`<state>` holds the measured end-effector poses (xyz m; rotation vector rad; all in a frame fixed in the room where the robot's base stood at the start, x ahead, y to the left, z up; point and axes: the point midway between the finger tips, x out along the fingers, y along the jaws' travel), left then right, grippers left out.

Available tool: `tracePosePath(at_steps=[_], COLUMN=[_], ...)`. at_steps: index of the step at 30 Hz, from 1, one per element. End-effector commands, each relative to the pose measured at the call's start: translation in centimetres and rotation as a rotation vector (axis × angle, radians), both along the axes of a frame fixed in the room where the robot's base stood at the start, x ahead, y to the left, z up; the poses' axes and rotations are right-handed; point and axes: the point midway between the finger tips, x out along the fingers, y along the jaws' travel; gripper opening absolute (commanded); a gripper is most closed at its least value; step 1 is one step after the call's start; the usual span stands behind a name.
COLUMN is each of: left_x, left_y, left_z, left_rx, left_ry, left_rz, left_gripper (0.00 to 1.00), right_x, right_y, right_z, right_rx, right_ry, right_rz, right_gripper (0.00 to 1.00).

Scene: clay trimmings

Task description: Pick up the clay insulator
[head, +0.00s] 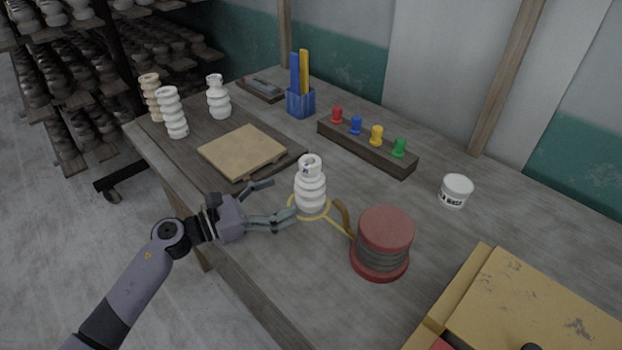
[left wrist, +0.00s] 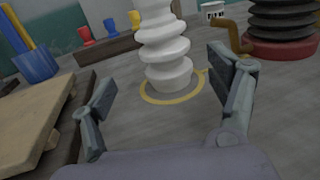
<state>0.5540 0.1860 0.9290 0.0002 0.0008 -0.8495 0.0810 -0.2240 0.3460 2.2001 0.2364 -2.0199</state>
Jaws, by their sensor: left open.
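The white ribbed clay insulator (head: 311,186) stands upright inside a yellow ring (head: 329,219) marked on the table. My left gripper (head: 283,202) is open and empty, just left of the insulator, with its fingers pointing toward it. In the left wrist view the insulator (left wrist: 164,45) stands beyond and between the open fingers (left wrist: 168,98), apart from both; its top is cut off. My right gripper is not in view.
A red-ended spool (head: 382,243) stands close right of the insulator. A tan board (head: 242,152) lies to its left, with more insulators (head: 172,112) behind. A rack of coloured knobs (head: 367,148), a white tub (head: 456,191) and a yellow box (head: 535,305) are also on the table.

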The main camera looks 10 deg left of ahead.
Motion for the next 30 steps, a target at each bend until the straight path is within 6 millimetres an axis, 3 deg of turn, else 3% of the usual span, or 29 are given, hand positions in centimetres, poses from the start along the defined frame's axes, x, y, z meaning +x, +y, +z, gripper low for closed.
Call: tracePosePath(at_steps=[10, 18, 28, 30], left_x=[2.1, 4.3, 4.7, 4.7], left_y=[-2.6, -5.8, -6.3, -6.3], left_z=[0.2, 0.2, 0.0, 0.0], left_rx=[-0.002, -0.003, 0.001, 0.001], left_ry=[0.001, 0.0, 0.0, 0.001], left_rz=[0.001, 0.001, 0.001, 0.001], left_gripper=[0.81, 0.81, 0.81, 0.77], right_x=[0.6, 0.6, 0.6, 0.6], right_y=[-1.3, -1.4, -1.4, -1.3], right_z=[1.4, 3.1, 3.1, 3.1], right_rx=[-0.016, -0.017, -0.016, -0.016], right_ry=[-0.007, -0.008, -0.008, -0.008], right_rz=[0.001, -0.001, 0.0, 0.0], right_gripper=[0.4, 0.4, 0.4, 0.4])
